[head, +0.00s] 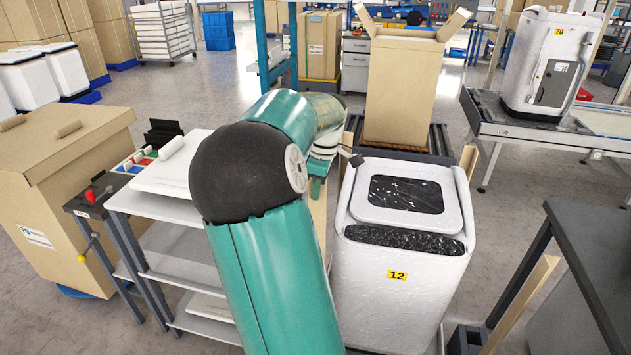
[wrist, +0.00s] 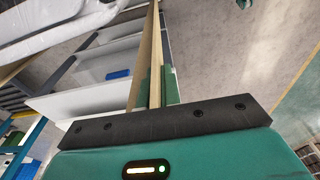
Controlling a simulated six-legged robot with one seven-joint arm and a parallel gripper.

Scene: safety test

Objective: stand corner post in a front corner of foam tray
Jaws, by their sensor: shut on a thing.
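My gripper (head: 316,190) is at the left side of the white wrapped machine marked 12 (head: 385,280), mostly behind my teal arm. In the wrist view, its green fingers (wrist: 157,88) are shut on a long tan corner post (wrist: 156,45). The post runs away from the fingers. A small part of it shows below the gripper in the head view (head: 319,214); its lower end is hidden. Tan posts also stand at the machine's back left (head: 351,130) and back right (head: 468,160). I cannot make out the foam tray; the machine and my arm cover that area.
A white shelf cart (head: 165,205) stands left of my arm. A tall open carton (head: 402,90) is behind the machine. A grey table (head: 600,235) stands at the right, with another upright tan post (head: 518,303) near its leg. Grey floor lies between machine and table.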

